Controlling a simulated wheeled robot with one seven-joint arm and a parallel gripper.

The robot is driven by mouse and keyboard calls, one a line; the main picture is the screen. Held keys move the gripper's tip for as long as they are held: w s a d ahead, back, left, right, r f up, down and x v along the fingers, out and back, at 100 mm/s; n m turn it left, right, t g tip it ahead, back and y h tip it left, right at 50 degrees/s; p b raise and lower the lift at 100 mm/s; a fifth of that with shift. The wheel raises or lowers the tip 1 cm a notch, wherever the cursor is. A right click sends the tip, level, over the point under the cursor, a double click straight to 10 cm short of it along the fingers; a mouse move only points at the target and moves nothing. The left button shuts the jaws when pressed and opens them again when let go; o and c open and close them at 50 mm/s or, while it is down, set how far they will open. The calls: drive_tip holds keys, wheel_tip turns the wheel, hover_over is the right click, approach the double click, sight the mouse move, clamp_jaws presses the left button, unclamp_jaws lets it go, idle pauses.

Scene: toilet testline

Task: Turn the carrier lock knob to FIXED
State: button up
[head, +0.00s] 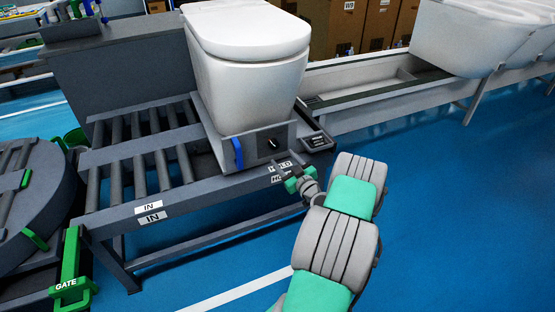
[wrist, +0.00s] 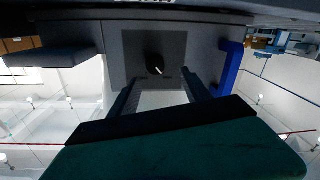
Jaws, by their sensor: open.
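The carrier (head: 232,151) is a grey box under a white toilet (head: 248,75). Its front bears a small black lock knob (head: 273,144) and a blue lever (head: 238,152). In the wrist view the knob (wrist: 154,64) is round, on a dark square plate (wrist: 132,45). Its white pointer slants to the lower right. Small marks below it are unreadable. My gripper (head: 287,173) is just below and in front of the carrier face. In the wrist view my gripper (wrist: 160,88) has its two fingers apart, with nothing between them, short of the knob. The blue lever (wrist: 231,68) stands right of the fingers.
The carrier rests on a roller conveyor (head: 135,165) with IN labels. A small dark panel (head: 318,140) sits right of the carrier. A green GATE post (head: 72,265) stands at the lower left. Blue floor (head: 450,220) is open to the right.

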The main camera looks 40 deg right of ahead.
sight(276, 146)
drive_tip(key=shift+h, duration=0.3)
drive_tip(key=x, duration=0.7)
drive_tip(key=shift+w+d, duration=0.15)
drive_tip(key=shift+d, duration=0.25)
drive_tip(key=shift+c, duration=0.4)
clamp_jaws()
